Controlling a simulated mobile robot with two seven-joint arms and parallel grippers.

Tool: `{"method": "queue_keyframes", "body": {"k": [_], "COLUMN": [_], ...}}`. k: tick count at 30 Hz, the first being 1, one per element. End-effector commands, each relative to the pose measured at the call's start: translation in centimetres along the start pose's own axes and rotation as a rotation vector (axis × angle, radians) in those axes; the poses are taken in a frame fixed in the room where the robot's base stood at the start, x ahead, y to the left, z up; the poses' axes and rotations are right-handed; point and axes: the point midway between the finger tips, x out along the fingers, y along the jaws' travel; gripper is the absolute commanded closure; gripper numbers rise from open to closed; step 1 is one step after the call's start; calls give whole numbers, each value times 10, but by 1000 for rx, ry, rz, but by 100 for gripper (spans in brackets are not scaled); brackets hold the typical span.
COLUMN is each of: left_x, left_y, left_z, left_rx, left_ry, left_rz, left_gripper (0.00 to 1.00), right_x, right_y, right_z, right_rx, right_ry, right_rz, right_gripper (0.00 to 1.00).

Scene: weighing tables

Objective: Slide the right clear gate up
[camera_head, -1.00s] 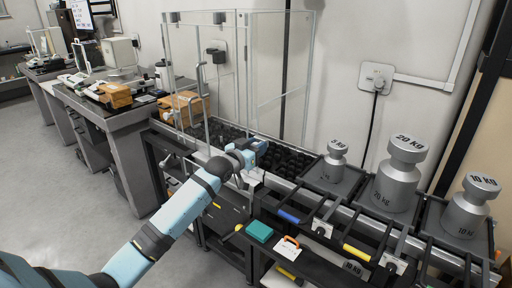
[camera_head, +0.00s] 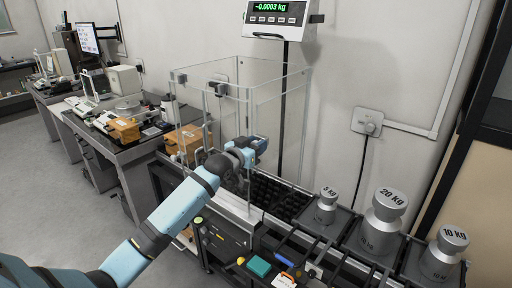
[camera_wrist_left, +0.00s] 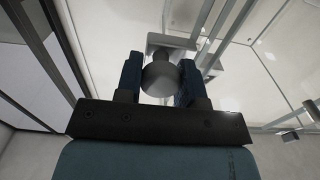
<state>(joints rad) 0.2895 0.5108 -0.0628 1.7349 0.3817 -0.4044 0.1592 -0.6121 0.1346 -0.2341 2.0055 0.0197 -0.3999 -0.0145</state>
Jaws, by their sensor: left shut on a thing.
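The clear enclosure (camera_head: 276,77) stands on the weighing bench, with see-through panels and pale edges. The right clear gate (camera_head: 231,118) is on its front side; its outline is hard to separate from the panels behind. My left gripper (camera_head: 257,146) is at the front of the gate, above the bench's front rail. In the left wrist view its two dark blue fingers (camera_wrist_left: 160,79) are closed on both sides of a round grey knob (camera_wrist_left: 160,76). A pale bracket (camera_wrist_left: 172,43) shows behind the knob. My forearm and gripper hide part of the gate.
Steel weights marked 5 kg (camera_head: 327,206), 20 kg (camera_head: 381,220) and 10 kg (camera_head: 443,254) stand to the right. A display (camera_head: 283,18) on a post reads about -0.0003 kg. A green box (camera_head: 258,266) lies on the lower front shelf. Orange boxes sit to the left.

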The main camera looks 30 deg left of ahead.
Motion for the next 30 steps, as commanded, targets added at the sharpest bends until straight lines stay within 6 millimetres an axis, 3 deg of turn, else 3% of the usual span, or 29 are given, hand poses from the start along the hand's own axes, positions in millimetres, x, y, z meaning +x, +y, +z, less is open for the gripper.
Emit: {"method": "queue_keyframes", "body": {"k": [3,16,17,18,26,30], "left_x": [0,0,0,0,0,-10], "left_y": [0,-1,-1,-1,0,0], "left_z": [-12,-16,-17,-17,-14,-12], "left_rx": [0,1,1,1,0,0], "left_ry": [2,7,8,8,3,1], "left_rz": [0,-1,-1,-1,0,1], "left_gripper": [100,100,62,56,56,56], "right_x": [-5,-5,-5,-5,-5,-5], "right_y": [0,0,0,0,0,0], "right_z": [-6,-6,-6,-6,-5,-4], "right_rx": [-7,-11,-11,-11,-11,-11], "right_ry": [4,6,6,6,6,5], "right_rz": [1,1,1,1,1,1], "right_gripper": [57,57,57,57,57,57]}}
